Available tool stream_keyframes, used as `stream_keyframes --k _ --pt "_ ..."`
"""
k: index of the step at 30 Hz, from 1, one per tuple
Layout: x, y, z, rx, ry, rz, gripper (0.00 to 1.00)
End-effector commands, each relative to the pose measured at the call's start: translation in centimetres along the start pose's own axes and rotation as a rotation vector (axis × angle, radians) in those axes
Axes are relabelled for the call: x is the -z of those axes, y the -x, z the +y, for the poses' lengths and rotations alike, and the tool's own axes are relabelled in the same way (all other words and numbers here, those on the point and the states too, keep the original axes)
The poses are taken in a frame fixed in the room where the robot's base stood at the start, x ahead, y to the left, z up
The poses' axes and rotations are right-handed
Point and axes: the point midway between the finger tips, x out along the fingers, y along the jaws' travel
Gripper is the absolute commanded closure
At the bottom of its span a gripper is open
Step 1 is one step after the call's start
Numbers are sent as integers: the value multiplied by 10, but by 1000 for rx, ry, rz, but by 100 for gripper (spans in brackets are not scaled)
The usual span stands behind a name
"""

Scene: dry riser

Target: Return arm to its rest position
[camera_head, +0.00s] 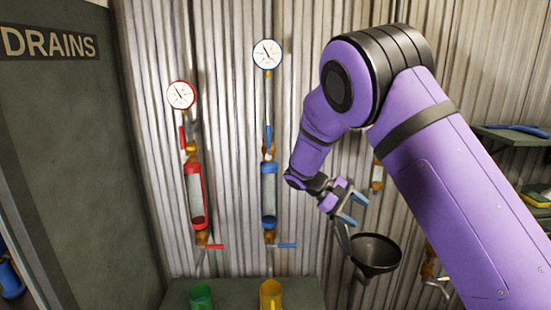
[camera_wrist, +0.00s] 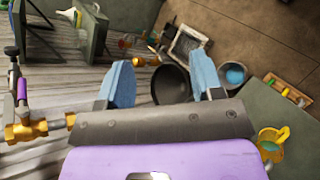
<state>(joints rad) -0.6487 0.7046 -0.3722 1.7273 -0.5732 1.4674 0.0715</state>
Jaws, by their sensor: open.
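My purple arm reaches in from the right in the head view, bent at the elbow. My gripper (camera_head: 352,209) has blue fingers, which are apart with nothing between them. It hangs in front of the corrugated wall, above and left of a dark funnel (camera_head: 376,254). In the wrist view, the two blue fingertips of my gripper (camera_wrist: 165,85) stand well apart. The dark round funnel (camera_wrist: 172,84) shows between and beyond them. My arm hides part of the wall and pipework on the right.
A red sight tube (camera_head: 194,196) and a blue one (camera_head: 269,194) with gauges stand on the wall. A green mug (camera_head: 201,297) and a yellow mug (camera_head: 271,294) are below. A "DRAINS" panel (camera_head: 70,150) is at left, a shelf (camera_head: 515,138) at right.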

Motion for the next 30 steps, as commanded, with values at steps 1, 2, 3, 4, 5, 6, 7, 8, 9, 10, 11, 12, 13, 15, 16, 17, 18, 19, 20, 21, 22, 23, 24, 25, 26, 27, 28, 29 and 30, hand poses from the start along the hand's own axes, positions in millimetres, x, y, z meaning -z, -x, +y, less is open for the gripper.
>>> stream_keyframes --k 1,2,3,4,5,6,7,8,9,10,11,12,13,15,16,17,18,19,20,21,22,23,24,25,26,27,28,29,30 --pt "-15 -2 9 47 -12 25 39" --pt "-23 -4 13 75 -18 40 39" --pt "-33 -6 17 109 -26 61 39" --pt "-41 -7 21 134 -32 76 39" --pt "-49 -9 24 160 -39 92 39" --pt "-59 -10 28 192 -48 114 39" --pt "-67 -12 31 217 -55 129 39" --pt "-75 -13 33 241 -62 147 39" --pt "-86 -15 36 271 -73 168 39" --pt "-94 -16 39 294 -81 185 39" --pt "-102 -17 40 316 -89 203 39" --pt "-113 -19 43 345 -101 225 39" --pt "-121 -21 44 367 -110 243 39" --pt "-140 -24 48 413 -131 284 39" --pt "-148 -25 49 433 -141 302 39" --pt "-156 -26 50 452 -151 319 39" --pt "-167 -28 50 477 -165 343 39" --pt "-175 -29 51 495 -175 361 39" --pt "-183 -30 51 511 -186 380 39" --pt "-194 -32 51 535 -201 403 39" --pt "-202 -33 51 551 -213 423 39" --pt "-210 -34 51 566 -224 441 39" --pt "-220 -36 50 587 -239 465 39" --pt "-228 -37 49 601 -251 485 39" --pt "-236 -38 49 615 -264 504 39" --pt "-246 -40 47 633 -280 527 39" --pt "-254 -41 46 645 -293 548 39" --pt "-261 -42 44 658 -305 565 39" --pt "-271 -44 42 674 -323 590 39"
